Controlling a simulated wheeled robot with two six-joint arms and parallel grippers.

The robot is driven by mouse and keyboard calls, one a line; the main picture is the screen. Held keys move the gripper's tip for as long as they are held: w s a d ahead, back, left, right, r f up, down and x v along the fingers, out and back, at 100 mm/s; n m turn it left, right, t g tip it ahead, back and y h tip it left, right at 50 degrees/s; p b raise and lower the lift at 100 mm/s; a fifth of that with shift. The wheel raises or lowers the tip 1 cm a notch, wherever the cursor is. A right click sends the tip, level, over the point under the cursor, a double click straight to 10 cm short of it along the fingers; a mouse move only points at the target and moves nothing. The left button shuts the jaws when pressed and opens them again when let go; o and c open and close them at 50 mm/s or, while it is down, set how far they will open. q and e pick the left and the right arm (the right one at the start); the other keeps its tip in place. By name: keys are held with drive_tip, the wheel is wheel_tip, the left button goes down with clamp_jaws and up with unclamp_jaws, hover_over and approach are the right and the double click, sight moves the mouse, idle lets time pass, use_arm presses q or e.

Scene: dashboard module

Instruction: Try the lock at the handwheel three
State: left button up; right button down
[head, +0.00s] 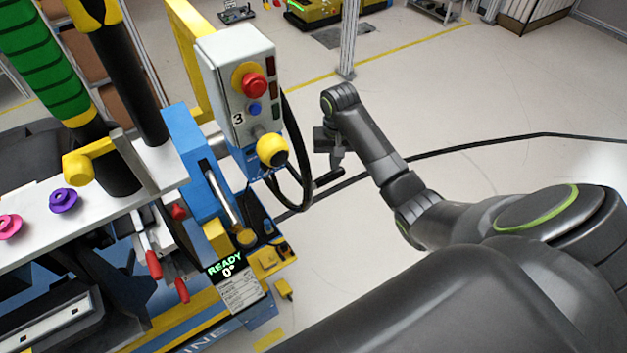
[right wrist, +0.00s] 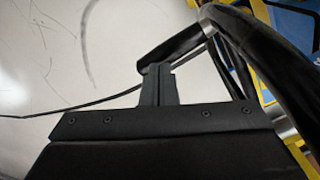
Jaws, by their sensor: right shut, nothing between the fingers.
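A grey-white control box (head: 237,85) marked 3 stands left of centre in the head view. It bears a red push button on yellow, a blue button and lamps. A yellow ball knob (head: 272,149) sticks out low on it. The black handwheel rim (head: 308,190) shows nearly edge-on beside it, with a black grip (head: 328,177) pointing right. My right gripper (head: 337,159) is shut and empty, just above the grip. In the right wrist view its closed fingers (right wrist: 158,88) are near the black grip (right wrist: 180,43); contact cannot be told. My left gripper is not in view.
A small display (head: 226,267) reads READY 0°. A white tabletop (head: 100,215) with coloured knobs is at left. A thin post (head: 349,40) stands behind; floor to the right is clear except for a cable.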

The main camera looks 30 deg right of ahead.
drive_tip(key=shift+f, duration=0.85)
idle(0.5)
drive_tip(key=shift+s+f, duration=0.3)
idle(0.5)
drive_tip(key=shift+a+r, duration=0.1)
drive_tip(key=shift+r, duration=0.05)
